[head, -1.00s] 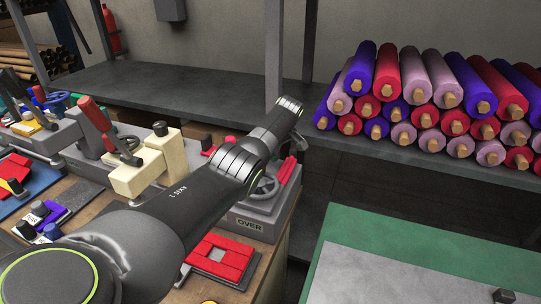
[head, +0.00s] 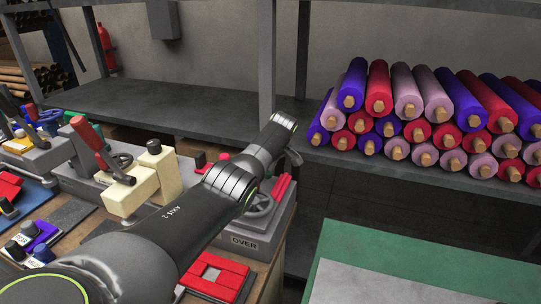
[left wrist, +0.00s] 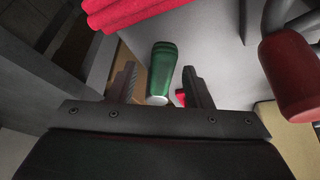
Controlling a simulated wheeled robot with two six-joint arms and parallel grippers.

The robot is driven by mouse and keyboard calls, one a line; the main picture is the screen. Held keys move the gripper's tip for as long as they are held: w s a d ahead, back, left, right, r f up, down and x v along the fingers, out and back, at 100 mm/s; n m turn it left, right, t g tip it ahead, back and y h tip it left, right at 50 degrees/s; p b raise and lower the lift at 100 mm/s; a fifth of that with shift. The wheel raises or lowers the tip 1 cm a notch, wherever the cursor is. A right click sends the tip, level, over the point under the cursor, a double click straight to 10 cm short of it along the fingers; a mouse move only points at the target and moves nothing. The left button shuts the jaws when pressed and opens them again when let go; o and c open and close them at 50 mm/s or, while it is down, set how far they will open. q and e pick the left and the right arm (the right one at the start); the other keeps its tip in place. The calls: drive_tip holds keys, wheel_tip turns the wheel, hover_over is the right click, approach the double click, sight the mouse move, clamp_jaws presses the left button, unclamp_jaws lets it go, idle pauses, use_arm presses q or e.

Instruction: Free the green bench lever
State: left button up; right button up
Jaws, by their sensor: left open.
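The green lever (left wrist: 162,70) shows in the left wrist view as a rounded green handle with a pale end. It stands between the two fingers of my left gripper (left wrist: 159,82), with gaps visible on both sides. My left gripper is open and not closed on it. In the head view my left arm reaches over the bench, and it seems to hide the green lever and the gripper. Whether the lever is jammed or loose I cannot tell. My right gripper is in neither view.
A red-handled lever (head: 90,138) stands by a cream block (head: 140,190); a dark red handle (left wrist: 293,75) is close at the wrist view's right. A handwheel (head: 258,204) sits above the OVER label. Felt rolls (head: 437,96) are stacked on the back shelf (head: 320,152).

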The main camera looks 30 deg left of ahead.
use_arm(q)
drive_tip(key=shift+d+r, duration=0.15)
drive_tip(key=shift+r, duration=0.15)
drive_tip(key=b+v, duration=0.2)
drive_tip(key=v, duration=1.4)
drive_tip(key=shift+r+b, duration=0.3)
drive_tip(key=shift+s, duration=0.1)
